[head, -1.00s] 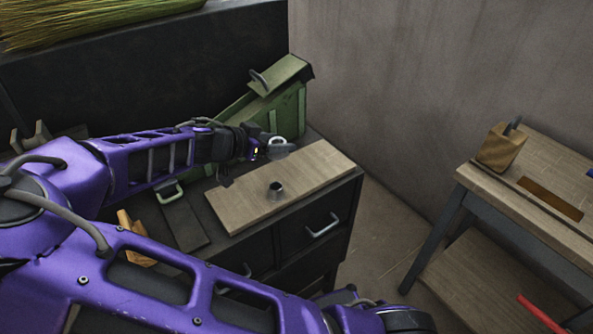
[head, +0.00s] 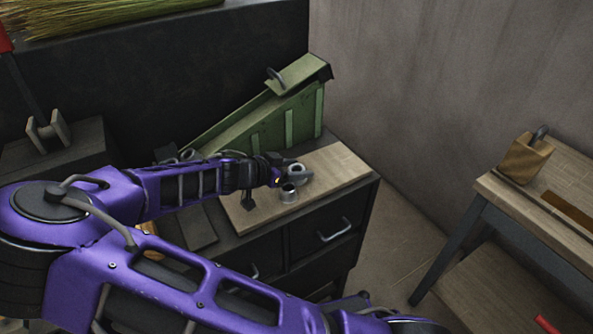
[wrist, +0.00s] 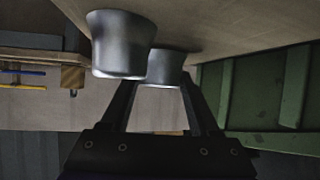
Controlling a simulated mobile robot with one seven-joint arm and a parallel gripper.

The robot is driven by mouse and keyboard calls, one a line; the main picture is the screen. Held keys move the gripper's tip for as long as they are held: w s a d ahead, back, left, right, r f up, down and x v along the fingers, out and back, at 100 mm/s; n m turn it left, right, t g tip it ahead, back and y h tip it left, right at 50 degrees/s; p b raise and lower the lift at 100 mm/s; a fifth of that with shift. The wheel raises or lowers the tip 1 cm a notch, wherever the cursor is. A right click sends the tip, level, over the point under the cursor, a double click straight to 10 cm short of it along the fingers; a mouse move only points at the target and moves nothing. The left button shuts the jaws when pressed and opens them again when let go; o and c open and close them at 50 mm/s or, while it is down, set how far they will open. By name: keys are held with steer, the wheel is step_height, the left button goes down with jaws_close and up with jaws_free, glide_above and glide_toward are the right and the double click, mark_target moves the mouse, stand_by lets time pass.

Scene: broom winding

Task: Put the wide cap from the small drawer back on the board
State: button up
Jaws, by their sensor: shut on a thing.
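My gripper (head: 286,171) is shut on a grey metal cap (head: 297,173), which looks like an open ring in the head view. In the wrist view the held cap (wrist: 166,68) sits between the fingertips, partly hidden by a second flared metal cap (wrist: 121,44). That second cap (head: 289,194) stands on the wooden board (head: 338,169), just in front of the held one. The caps overlap in the wrist view, and I cannot tell whether they touch. The held cap is over or at the board; contact with it is unclear. The small drawer is not clearly identifiable.
A green sloped box (head: 290,118) stands behind the board. The board lies on a dark cabinet with drawers and a pale handle (head: 334,230). A wooden table (head: 520,205) with a wooden block (head: 525,157) stands at right. The board's right end is clear.

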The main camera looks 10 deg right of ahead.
steer(key=shift+f, duration=0.15)
steer(key=shift+f, duration=0.15)
steer(key=o, duration=1.4)
steer(key=shift+o, duration=0.2)
steer(key=shift+r, duration=0.3)
steer(key=p+v, duration=0.1)
steer(key=v, duration=1.1)
steer(key=shift+f, duration=0.15)
steer(key=shift+a, duration=0.1)
